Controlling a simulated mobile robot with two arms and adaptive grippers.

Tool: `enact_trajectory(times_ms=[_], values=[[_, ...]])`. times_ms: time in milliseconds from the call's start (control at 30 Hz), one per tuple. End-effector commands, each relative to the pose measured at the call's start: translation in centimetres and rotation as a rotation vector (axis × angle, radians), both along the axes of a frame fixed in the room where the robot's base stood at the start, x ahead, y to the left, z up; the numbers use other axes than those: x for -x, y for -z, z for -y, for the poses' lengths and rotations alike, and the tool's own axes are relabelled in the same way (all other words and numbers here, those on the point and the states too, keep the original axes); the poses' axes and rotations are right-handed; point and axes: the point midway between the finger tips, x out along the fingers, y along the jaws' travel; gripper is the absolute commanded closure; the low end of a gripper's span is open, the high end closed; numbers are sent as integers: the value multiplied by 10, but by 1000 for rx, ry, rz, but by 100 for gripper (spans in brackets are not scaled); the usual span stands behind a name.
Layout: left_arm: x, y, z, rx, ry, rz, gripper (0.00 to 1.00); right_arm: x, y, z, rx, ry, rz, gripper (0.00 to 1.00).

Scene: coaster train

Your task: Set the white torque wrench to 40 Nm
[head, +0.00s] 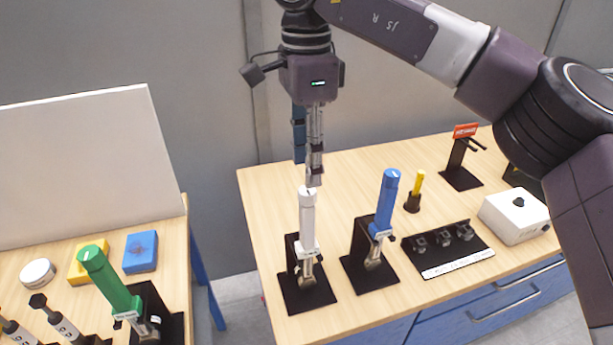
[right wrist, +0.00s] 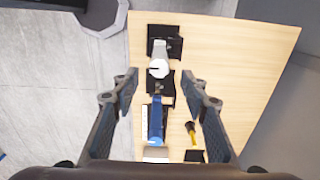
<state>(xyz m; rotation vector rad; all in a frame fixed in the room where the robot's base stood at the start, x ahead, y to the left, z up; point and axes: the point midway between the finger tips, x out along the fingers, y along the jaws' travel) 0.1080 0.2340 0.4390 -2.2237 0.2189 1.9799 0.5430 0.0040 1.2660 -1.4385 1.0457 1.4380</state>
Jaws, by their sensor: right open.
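The white torque wrench (head: 308,215) stands upright in a black stand (head: 291,247) near the left edge of the right-hand table, its round top facing up. My right gripper (head: 310,172) points down just above that top, close to it in the head view. In the right wrist view the two fingers (right wrist: 160,86) are spread apart with nothing between them. The white wrench's cap (right wrist: 159,68) shows there beyond the fingertips, roughly centred between them. The scale on the white wrench is too small to read. My left gripper is not in view.
A blue wrench (head: 386,205) stands right of the white one. Further right are a yellow-handled tool (head: 418,184), a black rack (head: 447,250) and a white box (head: 516,216). A green wrench (head: 109,280) leans on the left table. A gap separates the tables.

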Motion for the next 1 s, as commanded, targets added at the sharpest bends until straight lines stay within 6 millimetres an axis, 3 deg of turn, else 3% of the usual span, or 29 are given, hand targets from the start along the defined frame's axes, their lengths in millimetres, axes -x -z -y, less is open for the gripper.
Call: enact_trajectory(times_ms=[100,267,367,667,1000], values=[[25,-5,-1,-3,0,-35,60,0,19,1,1,1,-2,59],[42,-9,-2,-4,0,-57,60,0,41,1,-1,1,-1,59],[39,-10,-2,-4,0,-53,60,0,48,0,-1,2,0,59],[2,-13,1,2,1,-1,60,0,52,0,-2,1,2,59],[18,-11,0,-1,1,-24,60,0,52,0,-2,1,2,96]])
